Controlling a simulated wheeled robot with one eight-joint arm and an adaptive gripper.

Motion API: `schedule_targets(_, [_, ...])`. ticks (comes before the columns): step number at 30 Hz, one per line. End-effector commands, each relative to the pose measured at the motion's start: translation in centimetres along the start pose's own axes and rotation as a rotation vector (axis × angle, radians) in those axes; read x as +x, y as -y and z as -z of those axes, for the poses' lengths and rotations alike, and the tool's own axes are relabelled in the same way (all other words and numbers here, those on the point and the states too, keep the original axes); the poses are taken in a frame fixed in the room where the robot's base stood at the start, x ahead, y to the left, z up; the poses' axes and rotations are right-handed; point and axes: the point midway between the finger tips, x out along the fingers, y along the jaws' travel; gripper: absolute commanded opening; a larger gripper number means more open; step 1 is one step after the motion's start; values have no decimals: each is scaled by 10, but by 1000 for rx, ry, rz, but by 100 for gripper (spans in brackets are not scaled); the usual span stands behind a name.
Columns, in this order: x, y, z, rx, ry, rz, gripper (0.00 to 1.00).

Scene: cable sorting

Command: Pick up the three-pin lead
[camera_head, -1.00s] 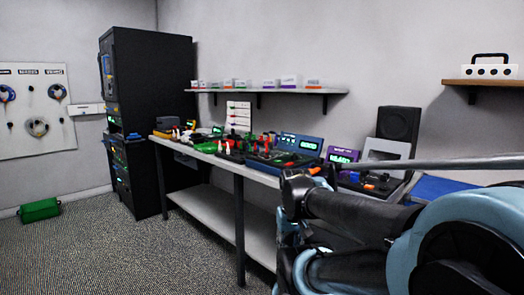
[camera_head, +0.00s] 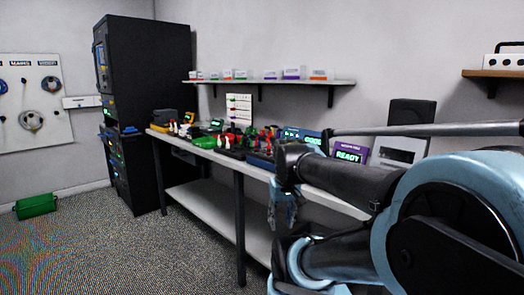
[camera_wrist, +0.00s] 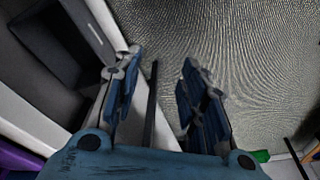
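I cannot pick out the three-pin lead in either view; the items on the bench (camera_head: 215,158) are small and crowded, and my arm hides part of its right side. In the wrist view my gripper (camera_wrist: 160,92) is open, its two blue fingers apart with nothing held between them. Carpet and a thin dark upright bar show beyond the fingers. In the head view my arm fills the lower right, in front of the bench.
A black rack cabinet (camera_head: 145,100) stands left of the bench. A green box (camera_head: 38,208) lies on the floor by the wall. A purple unit reading READY (camera_head: 350,155) is on the bench. A wall shelf (camera_head: 270,82) carries small boxes. Carpet at front left is clear.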

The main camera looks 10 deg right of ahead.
Motion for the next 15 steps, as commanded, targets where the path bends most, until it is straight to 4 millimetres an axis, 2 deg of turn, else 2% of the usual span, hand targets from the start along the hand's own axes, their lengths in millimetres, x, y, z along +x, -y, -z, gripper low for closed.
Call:
schedule_targets(1, [-19, -1, 21, -20, -4, 8, 38])
schedule_targets(6, [-74, -4, 89, -106, -23, 42, 38])
schedule_targets(15, [-158, -20, 211, -258, -68, 94, 38])
